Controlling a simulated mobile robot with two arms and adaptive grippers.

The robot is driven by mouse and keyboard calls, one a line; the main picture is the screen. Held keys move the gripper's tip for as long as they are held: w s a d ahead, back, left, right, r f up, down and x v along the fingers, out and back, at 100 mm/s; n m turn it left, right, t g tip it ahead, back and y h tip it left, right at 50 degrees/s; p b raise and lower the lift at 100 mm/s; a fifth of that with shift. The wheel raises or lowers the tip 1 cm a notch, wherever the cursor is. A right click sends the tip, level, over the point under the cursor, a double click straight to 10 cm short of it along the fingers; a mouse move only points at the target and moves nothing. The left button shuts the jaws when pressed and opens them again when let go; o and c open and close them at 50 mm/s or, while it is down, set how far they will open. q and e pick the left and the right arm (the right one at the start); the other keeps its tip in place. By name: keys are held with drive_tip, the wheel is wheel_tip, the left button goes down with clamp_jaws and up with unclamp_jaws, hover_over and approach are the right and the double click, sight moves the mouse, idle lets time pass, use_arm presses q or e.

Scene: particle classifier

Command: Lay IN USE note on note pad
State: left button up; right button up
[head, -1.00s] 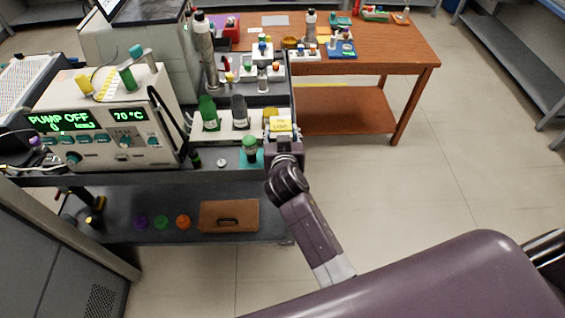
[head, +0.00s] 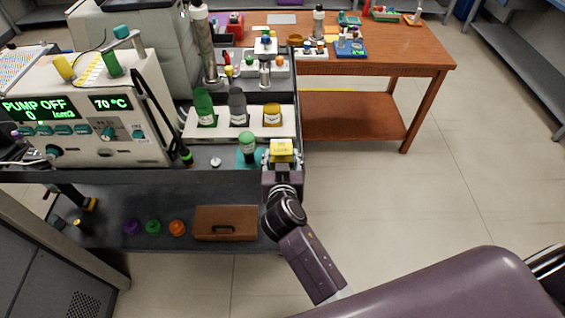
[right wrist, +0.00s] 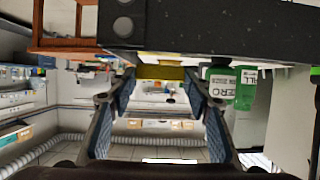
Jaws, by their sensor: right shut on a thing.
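The yellow IN USE note (head: 282,148) is in my right gripper (head: 282,158) at the cart's front right corner in the head view. Its lettering is too small to read clearly. In the right wrist view the yellow note (right wrist: 161,72) shows as a strip between the fingertips of my right gripper (right wrist: 158,82), which is shut on it. A flat white sheet (head: 281,18) lies on the wooden table; I cannot tell whether it is the note pad. My left gripper is not in view.
A white rack (head: 220,130) with green, grey and yellow jars is behind. The pump unit (head: 90,120) stands left. The wooden table (head: 400,55) is beyond.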

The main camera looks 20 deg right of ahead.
wheel_tip(320, 180, down, 2)
drive_tip(key=shift+b, duration=0.4)
drive_tip(key=shift+w+d+f, duration=0.15)
drive_tip(key=shift+f, duration=0.1)
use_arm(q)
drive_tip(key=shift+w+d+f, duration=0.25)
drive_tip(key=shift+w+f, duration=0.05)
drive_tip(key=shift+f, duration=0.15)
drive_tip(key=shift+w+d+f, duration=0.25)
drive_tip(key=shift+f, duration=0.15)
use_arm(e)
drive_tip(key=shift+r, duration=0.15)
drive_tip(key=shift+c, duration=0.3)
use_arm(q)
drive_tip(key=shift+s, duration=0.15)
use_arm(e)
drive_tip(key=o, duration=0.8)
